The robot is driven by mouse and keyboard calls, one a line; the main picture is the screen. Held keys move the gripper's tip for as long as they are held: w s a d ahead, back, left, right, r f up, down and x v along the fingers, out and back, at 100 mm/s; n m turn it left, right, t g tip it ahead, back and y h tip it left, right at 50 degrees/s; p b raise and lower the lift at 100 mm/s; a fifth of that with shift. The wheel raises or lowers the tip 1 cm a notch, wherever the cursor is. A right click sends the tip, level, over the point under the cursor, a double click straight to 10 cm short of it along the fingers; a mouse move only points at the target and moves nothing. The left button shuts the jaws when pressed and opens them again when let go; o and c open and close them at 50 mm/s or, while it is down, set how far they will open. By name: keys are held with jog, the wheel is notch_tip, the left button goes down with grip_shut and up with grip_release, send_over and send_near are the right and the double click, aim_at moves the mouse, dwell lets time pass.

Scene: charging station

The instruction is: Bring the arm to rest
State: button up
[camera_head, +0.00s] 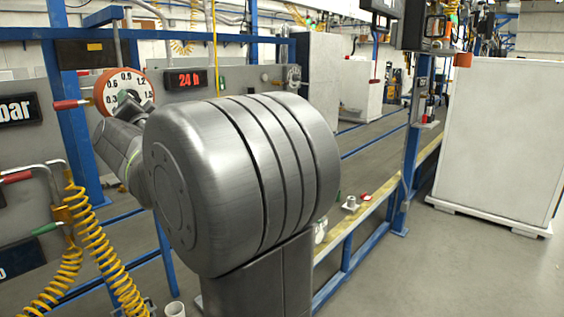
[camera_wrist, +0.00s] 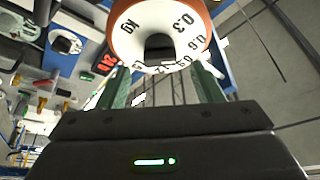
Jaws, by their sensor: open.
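My gripper (camera_wrist: 158,84) shows in the wrist view with its two green fingers apart and nothing between them that I can see held. A round dial with an orange rim and a white face marked in kg (camera_wrist: 160,30) fills the top middle of the wrist view, just beyond the fingertips. I cannot tell whether they touch it. In the head view the orange-rimmed dial (camera_head: 125,86) is at the upper left, partly covered by my wrist. My large grey arm link fills the middle of the head view, and my fingers are not visible there.
A blue-framed bench with a wooden edge (camera_head: 378,208) runs behind my arm. Yellow coiled hoses (camera_head: 100,248) hang at the lower left. A red-digit display (camera_head: 186,79) is on the panel. A white cabinet (camera_head: 495,135) stands at the right, with open floor (camera_head: 430,270) before it.

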jog(key=x, duration=0.3)
jog(key=shift+w+a+p, duration=0.15)
jog(key=shift+w+p, duration=0.15)
jog(key=shift+p, duration=0.05)
jog(key=shift+s, duration=0.15)
jog(key=b+v, duration=0.3)
jog(key=v, duration=1.1)
jog(key=w+a+r+n+g+y, duration=0.1)
jog(key=w+a+n, duration=0.1)
jog(key=w+n, duration=0.2)
jog(key=w+a+r+n+g+y+p, duration=0.1)
jog(key=w+a+n+y, duration=0.1)
jog(key=w+n, duration=0.2)
jog(key=w+a+r+n+y+p, duration=0.1)
jog(key=w+a+r+n+y, duration=0.1)
jog(key=w+a+n, duration=0.1)
jog(key=shift+w+r+n+g, duration=0.1)
jog(key=shift+w+n+g, duration=0.3)
jog(key=shift+w+n, duration=0.1)
jog(key=b, duration=0.3)
send_near(135, 98)
jog(key=shift+s+d+f+n+g+y, duration=0.1)
jog(key=shift+d+f+n+g+y, duration=0.05)
jog(key=shift+f+n+g+y, duration=0.2)
